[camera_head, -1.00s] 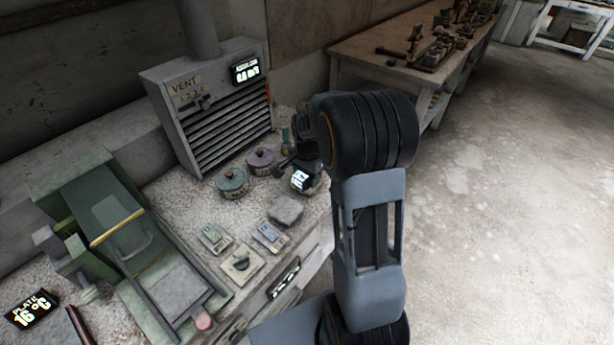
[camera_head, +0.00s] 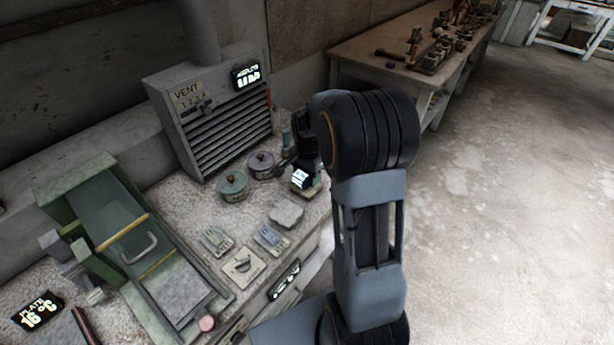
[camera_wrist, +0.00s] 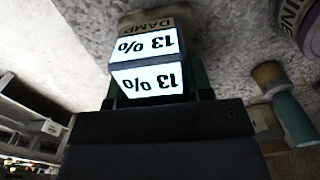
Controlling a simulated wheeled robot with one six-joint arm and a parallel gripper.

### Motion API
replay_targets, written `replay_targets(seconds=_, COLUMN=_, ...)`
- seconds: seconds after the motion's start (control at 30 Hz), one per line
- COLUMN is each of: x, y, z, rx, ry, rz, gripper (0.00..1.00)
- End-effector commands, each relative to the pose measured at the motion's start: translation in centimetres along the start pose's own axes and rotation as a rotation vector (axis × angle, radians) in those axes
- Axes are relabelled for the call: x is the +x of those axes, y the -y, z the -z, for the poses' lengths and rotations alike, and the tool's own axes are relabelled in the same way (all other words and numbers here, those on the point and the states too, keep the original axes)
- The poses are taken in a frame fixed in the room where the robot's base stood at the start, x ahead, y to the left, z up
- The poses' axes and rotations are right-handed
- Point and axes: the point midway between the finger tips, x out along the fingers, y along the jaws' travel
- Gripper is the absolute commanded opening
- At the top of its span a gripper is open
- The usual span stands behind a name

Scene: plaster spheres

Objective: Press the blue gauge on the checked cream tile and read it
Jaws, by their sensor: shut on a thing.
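My gripper (camera_head: 303,164) is shut on a small dark gauge (camera_wrist: 147,65) with lit white faces. In the wrist view two faces read "13 %", upside down. Its lit face also shows in the head view (camera_head: 301,179); its blue colour is not clear. A tan label reading "DAMP" (camera_wrist: 150,22) lies just beyond the gauge, over the speckled bench top. A pale cream square tile (camera_head: 243,266) with a dark mark lies on the bench, below and left of my gripper and apart from it; I cannot make out a check pattern.
A grey slab (camera_head: 286,213) and two small plates (camera_head: 215,240) (camera_head: 271,238) lie near the cream tile. A teal tin (camera_head: 232,185) and a purple tin (camera_head: 262,165) stand left of my gripper. A vent box (camera_head: 215,110) rises behind; a green press-like device (camera_head: 120,225) stands left.

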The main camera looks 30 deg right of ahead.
Motion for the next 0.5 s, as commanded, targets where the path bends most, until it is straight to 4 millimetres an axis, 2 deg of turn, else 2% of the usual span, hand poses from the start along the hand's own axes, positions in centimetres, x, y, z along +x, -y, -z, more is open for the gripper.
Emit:
replay_targets(seconds=0.03, x=-0.9, y=0.0, z=0.0, rx=0.000, ry=-0.001, rz=0.001, gripper=0.28)
replay_targets(seconds=0.5, x=-4.7, y=0.1, z=0.1, rx=0.000, ry=-0.003, rz=0.004, gripper=0.28)
